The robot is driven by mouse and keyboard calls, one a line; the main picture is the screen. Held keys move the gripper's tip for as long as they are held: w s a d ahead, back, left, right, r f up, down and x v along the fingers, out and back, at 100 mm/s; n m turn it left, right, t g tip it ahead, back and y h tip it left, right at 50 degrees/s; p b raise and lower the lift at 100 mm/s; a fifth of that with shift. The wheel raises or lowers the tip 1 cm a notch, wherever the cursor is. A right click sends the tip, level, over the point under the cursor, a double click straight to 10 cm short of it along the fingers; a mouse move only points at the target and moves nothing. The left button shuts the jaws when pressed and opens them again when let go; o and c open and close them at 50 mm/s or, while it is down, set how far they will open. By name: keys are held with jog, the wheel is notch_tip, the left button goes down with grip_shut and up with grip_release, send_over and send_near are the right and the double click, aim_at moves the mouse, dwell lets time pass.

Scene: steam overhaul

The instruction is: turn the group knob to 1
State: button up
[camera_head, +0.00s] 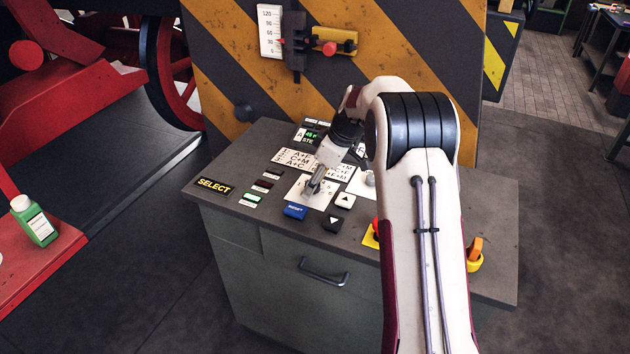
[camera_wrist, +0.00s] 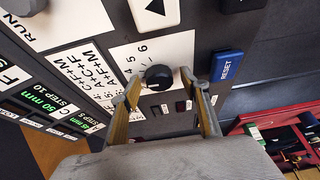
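The group knob (camera_wrist: 158,77) is a small dark round knob on a white plate (camera_wrist: 130,52). In the wrist view, the numbers 4, 5 and 6 show beside it; the other numbers and the knob's pointer direction cannot be made out. My gripper (camera_wrist: 161,82) has its two fingers apart, one on each side of the knob, with a gap visible; I cannot tell whether either finger touches it. In the head view, my gripper (camera_head: 315,186) points down at the white plate (camera_head: 301,192) and hides most of the knob.
The blue RESET button (camera_head: 295,211) is close to the gripper, also in the wrist view (camera_wrist: 227,66). Arrow buttons (camera_head: 345,200) (camera_head: 333,223) sit to the right. Label cards, a green-lit display (camera_head: 312,136) and a SELECT plate (camera_head: 214,186) share the grey cabinet top.

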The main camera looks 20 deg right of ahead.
jog(key=shift+r, duration=0.2)
jog(key=shift+v, duration=0.85)
jog(key=s+d, duration=0.5)
jog(key=d, duration=0.1)
jog(key=s+d, duration=0.3)
jog(key=shift+s+r, duration=0.4)
jog(key=shift+a, duration=0.1)
